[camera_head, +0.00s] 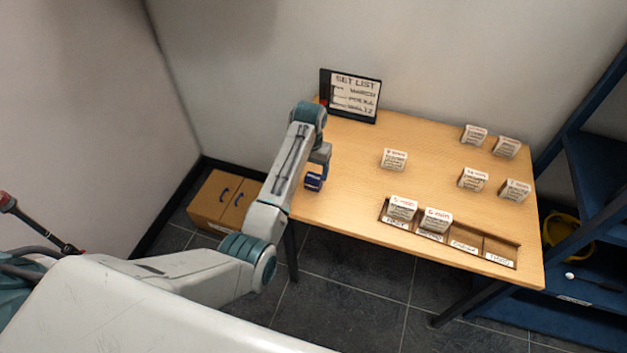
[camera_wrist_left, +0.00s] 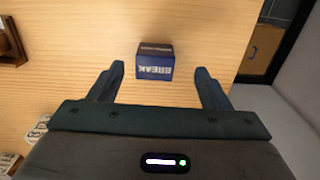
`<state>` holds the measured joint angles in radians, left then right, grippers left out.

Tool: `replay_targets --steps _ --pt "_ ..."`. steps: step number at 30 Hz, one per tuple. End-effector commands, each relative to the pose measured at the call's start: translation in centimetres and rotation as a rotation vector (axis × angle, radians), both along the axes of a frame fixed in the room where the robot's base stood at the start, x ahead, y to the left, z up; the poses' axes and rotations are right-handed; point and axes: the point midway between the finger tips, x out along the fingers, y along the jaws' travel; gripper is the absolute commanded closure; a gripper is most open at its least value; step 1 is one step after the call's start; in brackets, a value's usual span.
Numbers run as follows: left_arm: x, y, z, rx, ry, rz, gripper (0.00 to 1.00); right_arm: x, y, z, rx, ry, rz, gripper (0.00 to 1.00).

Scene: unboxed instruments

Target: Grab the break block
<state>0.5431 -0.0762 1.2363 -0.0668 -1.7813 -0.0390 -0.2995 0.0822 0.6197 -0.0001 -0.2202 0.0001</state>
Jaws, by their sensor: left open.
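The break block (camera_wrist_left: 155,64) is a small dark blue block with a brown top and white lettering "BREAK" on its face. In the head view the blue block (camera_head: 313,183) is at the left edge of the table, just below my left wrist. My left gripper (camera_wrist_left: 159,75) is open and empty. In the left wrist view its two fingers point at the block, one on each side, with clear gaps. The block lies around and slightly beyond the fingertips. My right gripper is not in view.
The wooden table (camera_head: 345,205) carries several white labelled blocks, a slotted rack (camera_head: 480,255) at the front right and a set list board (camera_head: 352,96) at the back. A cardboard box (camera_head: 222,200) stands on the floor at the left. A blue shelf (camera_head: 590,190) is at the right.

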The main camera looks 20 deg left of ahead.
Motion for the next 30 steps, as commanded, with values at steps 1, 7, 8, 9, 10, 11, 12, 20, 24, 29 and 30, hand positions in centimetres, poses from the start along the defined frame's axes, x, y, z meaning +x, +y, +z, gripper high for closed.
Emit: replay_targets --steps 1,7,8,9,10,11,12,20,24,29,30 --pt "0.0 0.0 -0.4 0.000 0.001 0.000 0.29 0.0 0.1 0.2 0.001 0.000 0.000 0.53" --pt "0.0 -0.2 -1.8 0.000 0.002 0.000 0.29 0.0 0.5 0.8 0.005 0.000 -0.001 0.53" --pt "0.1 -0.3 -2.1 -0.001 0.003 0.000 0.29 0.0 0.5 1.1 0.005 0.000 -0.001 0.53" --pt "0.1 -0.4 -2.7 0.000 0.003 0.000 0.29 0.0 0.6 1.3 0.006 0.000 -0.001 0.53" --pt "0.2 -0.5 -3.1 0.000 0.004 0.000 0.29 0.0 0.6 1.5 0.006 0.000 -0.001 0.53" --pt "0.2 -0.6 -3.5 0.000 0.003 0.000 0.29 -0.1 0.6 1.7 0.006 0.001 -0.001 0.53" --pt "0.3 -0.6 -4.1 0.000 0.003 0.001 0.29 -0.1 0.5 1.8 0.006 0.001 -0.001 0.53" --pt "0.3 -0.6 -6.1 0.000 -0.001 0.001 0.29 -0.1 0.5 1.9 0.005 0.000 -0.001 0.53" --pt "0.3 -0.6 -6.1 0.000 -0.001 0.001 0.29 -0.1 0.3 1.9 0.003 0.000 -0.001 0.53" --pt "0.3 -0.6 -6.1 0.000 -0.001 0.001 0.57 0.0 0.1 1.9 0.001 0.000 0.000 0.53" --pt "0.3 -0.6 -6.1 0.000 -0.001 0.001 0.64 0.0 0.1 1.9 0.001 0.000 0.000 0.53"
